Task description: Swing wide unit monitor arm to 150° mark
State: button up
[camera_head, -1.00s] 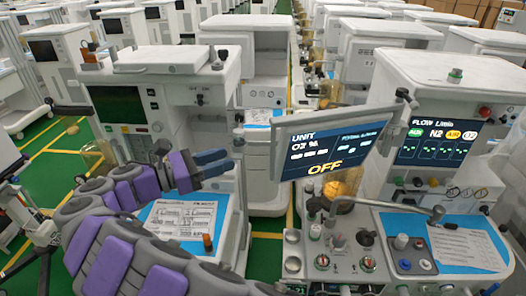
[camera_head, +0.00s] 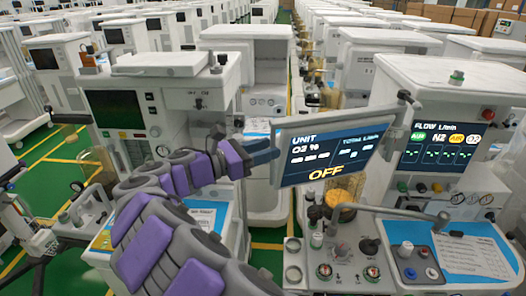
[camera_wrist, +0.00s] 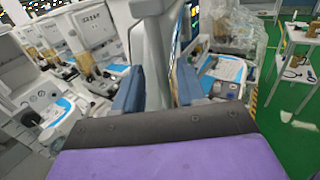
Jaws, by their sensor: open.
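The monitor (camera_head: 335,150) of the wide unit is a flat grey-framed screen reading "UNIT" and "OFF". It hangs at the left of the unit (camera_head: 440,80), beside the bracket of its arm (camera_head: 407,100). My gripper (camera_head: 267,152) is at the monitor's left edge in the head view. In the wrist view, my gripper (camera_wrist: 160,92) has its two blue fingers apart, with the grey monitor casing (camera_wrist: 153,50) between them. I cannot tell whether either finger touches it. No 150° mark can be made out.
A left cart (camera_head: 170,70) with a dark screen stands behind my arm. Below the monitor are knobs and gauges (camera_head: 345,250) and a jointed metal rod (camera_head: 400,212). More carts stand in rows behind. Green floor (camera_head: 268,240) shows between the two units.

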grip_shut()
dwell(0.3)
dwell(0.4)
